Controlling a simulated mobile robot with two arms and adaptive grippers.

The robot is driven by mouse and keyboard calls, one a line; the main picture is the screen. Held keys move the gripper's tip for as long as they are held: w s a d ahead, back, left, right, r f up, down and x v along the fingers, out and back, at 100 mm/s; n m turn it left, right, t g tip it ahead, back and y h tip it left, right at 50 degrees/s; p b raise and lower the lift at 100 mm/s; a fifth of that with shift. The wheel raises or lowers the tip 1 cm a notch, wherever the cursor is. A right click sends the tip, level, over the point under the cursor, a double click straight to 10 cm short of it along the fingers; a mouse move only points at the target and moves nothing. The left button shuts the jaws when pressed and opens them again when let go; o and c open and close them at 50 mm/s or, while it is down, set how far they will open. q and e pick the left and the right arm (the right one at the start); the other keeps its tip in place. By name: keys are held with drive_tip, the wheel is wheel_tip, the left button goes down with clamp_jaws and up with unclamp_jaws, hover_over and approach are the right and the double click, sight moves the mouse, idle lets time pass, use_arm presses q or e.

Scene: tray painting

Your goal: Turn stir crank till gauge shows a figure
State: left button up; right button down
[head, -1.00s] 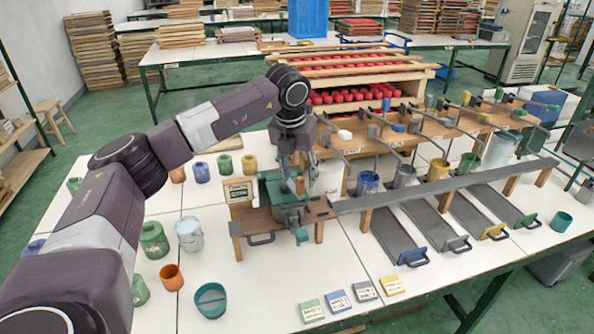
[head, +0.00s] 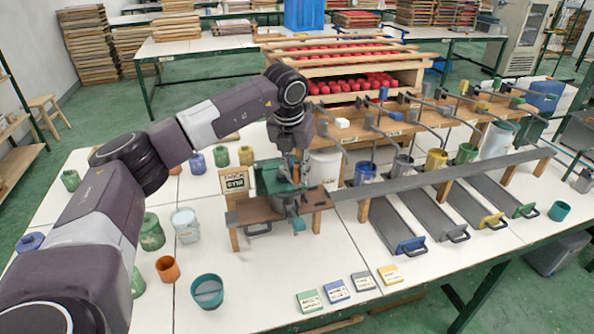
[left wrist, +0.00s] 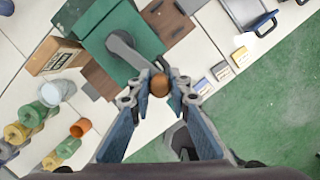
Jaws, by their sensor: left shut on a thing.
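The stir crank's grey arm (left wrist: 130,55) runs across the top of a green box (left wrist: 92,30) to a round orange-brown knob (left wrist: 159,85). My left gripper (left wrist: 160,88) is shut on this knob, with a finger on either side. In the head view, the green box (head: 272,178) stands on a small brown wooden stand, and my left gripper (head: 296,172) reaches down onto it from above. A wooden sign with dark lettering (head: 234,182) stands left of the box. I cannot make out a gauge figure. My right gripper is not in view.
Paint cups, including a teal one (head: 207,291) and an orange one (head: 167,268), stand on the white table left of the stand. Grey trays (head: 398,222) slope down at the right. Small labelled blocks (head: 337,291) lie at the front.

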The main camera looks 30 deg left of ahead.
use_arm(q)
clamp_jaws()
drive_tip(key=shift+s+a+b, duration=0.3)
drive_tip(key=shift+s+a, duration=0.55)
drive_tip(key=shift+s, duration=0.15)
drive_tip(key=shift+s+a, duration=0.45)
drive_tip(key=shift+a, duration=0.15)
drive_tip(key=shift+s+a, duration=0.4)
drive_tip(key=shift+a, duration=0.2)
drive_tip(key=shift+s+a+f, duration=0.1)
drive_tip(key=shift+s+a, duration=0.05)
drive_tip(key=shift+a, duration=1.2)
drive_tip(key=shift+s+a+f, duration=0.1)
drive_tip(key=shift+s+a, duration=0.05)
drive_tip(key=shift+a, duration=1.2)
drive_tip(key=shift+r, duration=0.1)
